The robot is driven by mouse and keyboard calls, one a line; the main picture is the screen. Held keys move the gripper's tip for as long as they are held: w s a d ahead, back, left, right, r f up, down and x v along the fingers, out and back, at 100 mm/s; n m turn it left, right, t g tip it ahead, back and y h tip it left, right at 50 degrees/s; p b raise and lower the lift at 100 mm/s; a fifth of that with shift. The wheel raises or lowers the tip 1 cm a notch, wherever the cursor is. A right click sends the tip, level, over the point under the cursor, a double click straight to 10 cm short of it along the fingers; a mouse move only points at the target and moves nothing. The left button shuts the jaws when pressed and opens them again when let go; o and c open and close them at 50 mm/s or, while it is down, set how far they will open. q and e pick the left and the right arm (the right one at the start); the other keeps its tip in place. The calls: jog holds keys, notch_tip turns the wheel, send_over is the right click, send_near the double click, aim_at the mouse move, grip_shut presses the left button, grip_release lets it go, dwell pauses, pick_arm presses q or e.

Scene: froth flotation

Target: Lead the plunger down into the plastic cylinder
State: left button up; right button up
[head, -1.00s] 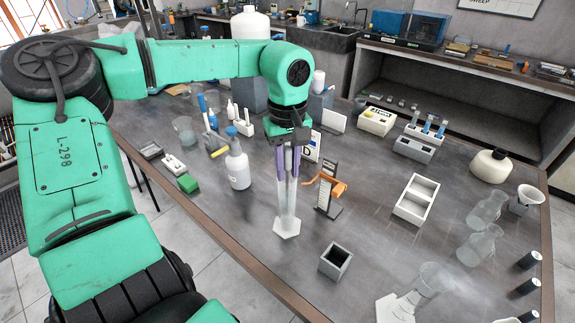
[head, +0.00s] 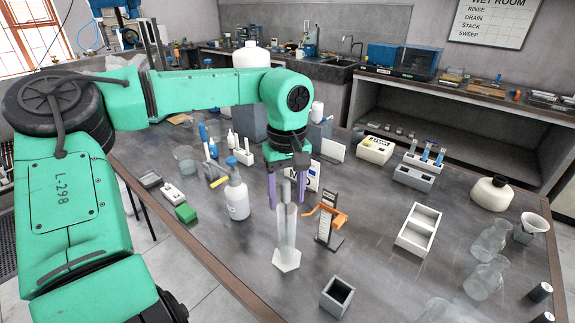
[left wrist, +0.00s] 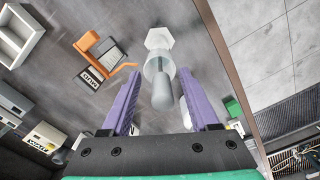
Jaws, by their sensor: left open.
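The clear plastic cylinder (head: 287,242) stands upright on its white hexagonal foot near the middle of the table. The grey plunger (head: 286,191) stands upright in it, with its upper end sticking out above the cylinder's mouth. How deep its lower end sits is hard to tell. My left gripper (head: 287,200) points down over it, open, with one purple finger on each side of the plunger and a gap to both. In the left wrist view the plunger's rounded end (left wrist: 163,92) shows between the spread fingers, in line with the cylinder (left wrist: 157,66). My right gripper is out of view.
An orange-clamped stand (head: 327,222) is close to the cylinder's right. A white wash bottle (head: 237,198) is to its left. A small open grey box (head: 337,297) is in front, and a white two-part tray (head: 419,229) lies further right.

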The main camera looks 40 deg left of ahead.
pick_arm(q)
jog(key=r, duration=1.3)
jog(key=shift+d+r+b, duration=0.2)
jog(key=shift+d+b, duration=0.05)
jog(key=shift+b, duration=0.1)
jog(key=shift+s, duration=0.1)
